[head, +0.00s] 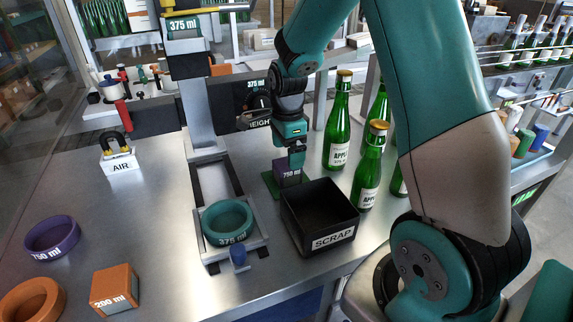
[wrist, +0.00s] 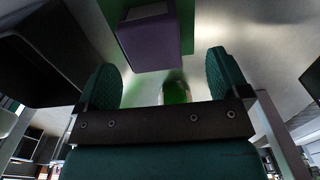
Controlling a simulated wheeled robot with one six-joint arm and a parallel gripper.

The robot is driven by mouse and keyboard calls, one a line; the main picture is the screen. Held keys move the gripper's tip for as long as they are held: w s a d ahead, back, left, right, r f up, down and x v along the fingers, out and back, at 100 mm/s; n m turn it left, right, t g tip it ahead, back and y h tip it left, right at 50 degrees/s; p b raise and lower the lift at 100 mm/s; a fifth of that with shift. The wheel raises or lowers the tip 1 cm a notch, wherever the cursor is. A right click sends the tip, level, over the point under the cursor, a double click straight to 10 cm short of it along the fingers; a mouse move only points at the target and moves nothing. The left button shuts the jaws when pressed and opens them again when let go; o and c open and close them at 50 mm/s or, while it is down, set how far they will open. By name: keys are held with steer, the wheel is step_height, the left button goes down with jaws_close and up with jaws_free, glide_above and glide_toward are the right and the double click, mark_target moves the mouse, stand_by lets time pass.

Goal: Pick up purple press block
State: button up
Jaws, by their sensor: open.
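The purple press block (head: 287,172), marked 750 ml, stands on a green mat (head: 269,184) behind the scrap bin. My gripper (head: 296,154) is right above it, pointing down, and its fingers partly overlap the block in the head view. In the wrist view the purple block (wrist: 151,41) lies ahead of the open fingers (wrist: 166,80), near the middle of the gap and slightly nearer the left finger. Nothing is between the fingers. The head view does not show clearly whether a finger touches the block.
The black scrap bin (head: 318,216) stands just in front of the block. Green bottles (head: 338,125) stand close to the right. A press with a teal 375 ml ring (head: 228,221) is at the left. A purple 750 ml ring (head: 52,237) and an orange 200 ml block (head: 115,288) lie farther left.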

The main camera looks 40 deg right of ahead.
mark_target(287, 171)
steer(key=shift+s+a+f+p, duration=0.15)
steer(key=shift+f+p, duration=0.3)
steer(key=shift+f, duration=1.1)
steer(key=shift+s+a+f+p, duration=0.15)
steer(key=shift+f+p, duration=0.25)
steer(key=shift+f, duration=1.1)
steer(key=c, duration=1)
steer(key=shift+r, duration=0.1)
steer(key=shift+c, duration=0.2)
